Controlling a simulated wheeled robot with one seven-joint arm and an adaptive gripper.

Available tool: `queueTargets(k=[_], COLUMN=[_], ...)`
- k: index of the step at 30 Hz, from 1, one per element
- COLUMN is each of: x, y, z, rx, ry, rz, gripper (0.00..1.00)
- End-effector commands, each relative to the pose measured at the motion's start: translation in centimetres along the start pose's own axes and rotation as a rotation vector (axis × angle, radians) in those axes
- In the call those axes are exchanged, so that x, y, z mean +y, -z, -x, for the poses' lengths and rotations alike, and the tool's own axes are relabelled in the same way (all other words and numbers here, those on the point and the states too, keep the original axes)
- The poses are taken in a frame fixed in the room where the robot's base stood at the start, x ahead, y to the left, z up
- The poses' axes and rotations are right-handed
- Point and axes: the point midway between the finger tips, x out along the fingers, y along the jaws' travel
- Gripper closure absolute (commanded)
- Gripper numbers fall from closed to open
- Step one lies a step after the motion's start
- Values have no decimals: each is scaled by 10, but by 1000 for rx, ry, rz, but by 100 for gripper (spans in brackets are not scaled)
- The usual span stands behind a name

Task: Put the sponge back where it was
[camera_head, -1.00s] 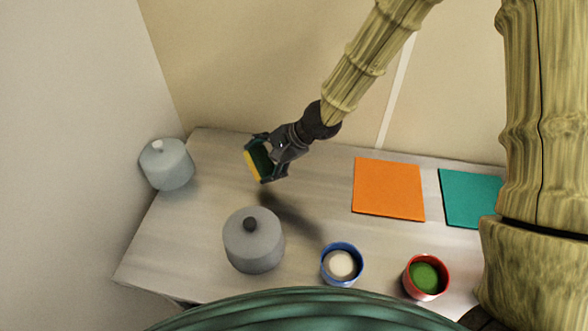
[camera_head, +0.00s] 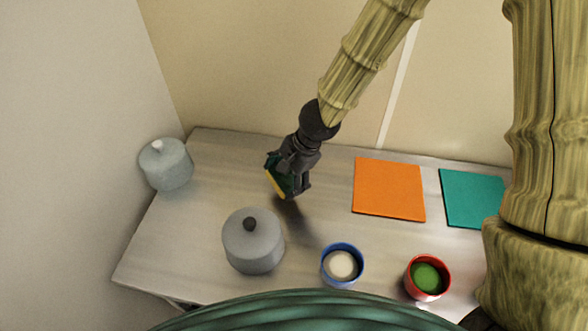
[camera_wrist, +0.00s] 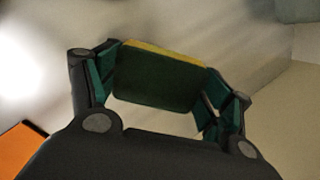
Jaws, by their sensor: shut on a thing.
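The sponge (camera_head: 275,186), yellow with a dark green side, is between the fingers of my gripper (camera_head: 287,178). In the wrist view the green face of the sponge (camera_wrist: 158,78) fills the space between the two fingers (camera_wrist: 160,85), with a thin yellow edge at its top. My gripper is shut on it. It is over the bare counter, left of the orange mat (camera_head: 389,188) and behind the grey lidded pot. How far the sponge is above the counter is hard to tell.
A grey pot with a dark knob (camera_head: 253,241) stands in front, and a paler pot (camera_head: 166,165) at the back left. A teal mat (camera_head: 473,199) lies right. A blue cup (camera_head: 342,265) and a red cup (camera_head: 428,278) stand along the front. The counter's middle (camera_head: 320,215) is clear.

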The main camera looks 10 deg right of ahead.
Motion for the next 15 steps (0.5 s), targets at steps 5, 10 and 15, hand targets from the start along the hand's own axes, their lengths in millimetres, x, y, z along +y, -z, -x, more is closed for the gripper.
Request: queueTargets(k=[5,10,15], x=[11,35,69], y=[4,17,37], z=[2,10,28], rx=[29,96,181], ry=[-35,-110,-205], rz=[-7,-18,-37], gripper=[40,40,40])
